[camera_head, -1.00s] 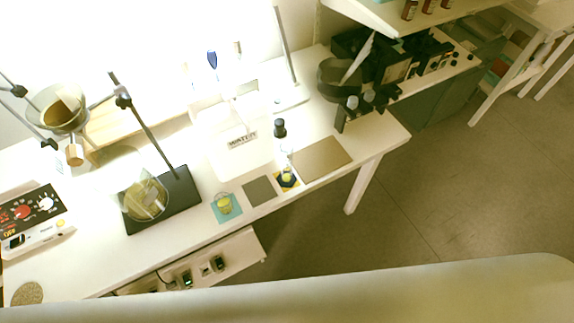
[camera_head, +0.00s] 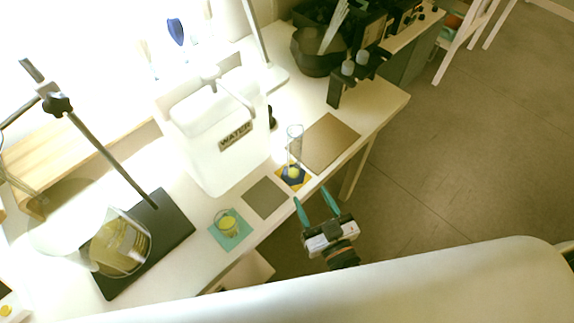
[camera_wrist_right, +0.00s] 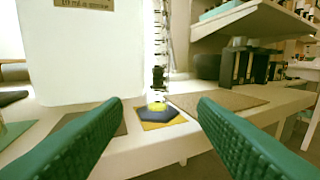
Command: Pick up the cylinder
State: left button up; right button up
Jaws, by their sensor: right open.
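The cylinder (camera_head: 295,146) is a tall clear graduated glass with a dark blue base and a little yellow at the bottom. It stands upright on a yellow mat (camera_head: 306,180) near the table's front edge. In the right wrist view the cylinder (camera_wrist_right: 158,62) stands ahead, in the gap between my fingers. My right gripper (camera_head: 316,202) has green fingers, spread and empty, just off the front edge and short of the cylinder. It also shows in the right wrist view (camera_wrist_right: 160,125). My left gripper is not in view.
A white water container (camera_head: 215,135) stands behind and left of the cylinder. A small beaker (camera_head: 228,226) sits on a teal mat at left. A brown mat (camera_head: 328,142) lies bare to the right.

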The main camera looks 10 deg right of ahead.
aim_at(297, 170)
jog(key=w, duration=0.4)
jog(key=w+a, duration=0.1)
jog(key=shift+w+r, duration=0.15)
jog(key=shift+w, duration=0.25)
jog(key=w, duration=0.1)
jog(key=w+a, duration=0.1)
jog(key=w, duration=0.1)
jog(key=w+p, duration=0.1)
jog(key=w, duration=0.1)
jog(key=shift+w+a+r, duration=0.1)
jog(key=shift+a+r, duration=0.15)
jog(key=shift+a, duration=0.05)
jog(key=shift+w+a, duration=0.15)
jog(key=shift+w, duration=0.4)
jog(key=c, duration=1.1)
